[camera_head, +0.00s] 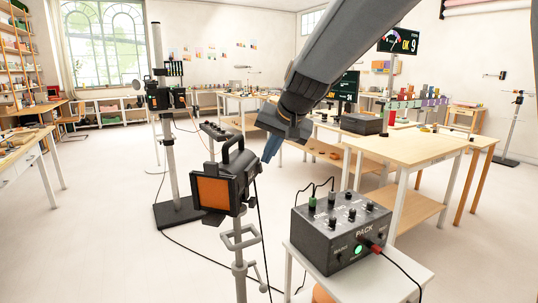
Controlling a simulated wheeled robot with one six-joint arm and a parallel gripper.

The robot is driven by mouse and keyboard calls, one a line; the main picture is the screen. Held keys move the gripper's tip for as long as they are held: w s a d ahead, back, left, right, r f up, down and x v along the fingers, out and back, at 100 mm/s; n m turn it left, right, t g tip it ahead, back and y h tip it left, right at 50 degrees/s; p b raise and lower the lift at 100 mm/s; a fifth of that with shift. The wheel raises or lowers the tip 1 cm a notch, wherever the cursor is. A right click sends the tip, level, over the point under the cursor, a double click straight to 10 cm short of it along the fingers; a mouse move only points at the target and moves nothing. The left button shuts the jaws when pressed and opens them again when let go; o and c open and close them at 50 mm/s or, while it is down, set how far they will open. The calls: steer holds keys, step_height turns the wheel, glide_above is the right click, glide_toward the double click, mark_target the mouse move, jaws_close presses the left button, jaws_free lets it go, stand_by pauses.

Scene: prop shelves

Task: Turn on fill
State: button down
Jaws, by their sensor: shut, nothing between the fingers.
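A dark grey box marked PACK (341,232) stands on a small white table in the front right. Several black knobs or switches sit on its top, and their small labels are too small to read, so I cannot tell which is fill. A green lamp (358,249) glows on its front, beside a red plug (376,248). A black lamp head (225,186) with an orange front stands on a grey stand to the left of the box. My gripper (269,154) is shut and empty, pointing down, above and to the left of the box. In the picture it is close to the lamp head.
Cables run from the box top and across the floor. A wooden workbench (410,148) is behind the box. The white table (395,280) has bare room at its right. Open floor lies to the left.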

steer(key=d+b+v, duration=0.1)
steer(key=b+v, duration=0.1)
steer(key=v, duration=1)
steer(key=shift+w+d, duration=0.2)
steer(key=shift+f, duration=0.1)
steer(key=s+d+f+g+h, duration=0.1)
steer(key=s+d+f+g, duration=0.1)
steer(key=s+f, duration=0.5)
steer(key=s+d+f+n+g+h, duration=0.1)
steer(key=s+d+f, duration=0.4)
steer(key=f, duration=1)
steer(key=s+d+f+n+g+h, duration=0.1)
steer(key=s+d+f+g, duration=0.2)
steer(key=s+f, duration=0.8)
steer(key=shift+d+f, duration=0.4)
steer(key=shift+s, duration=0.1)
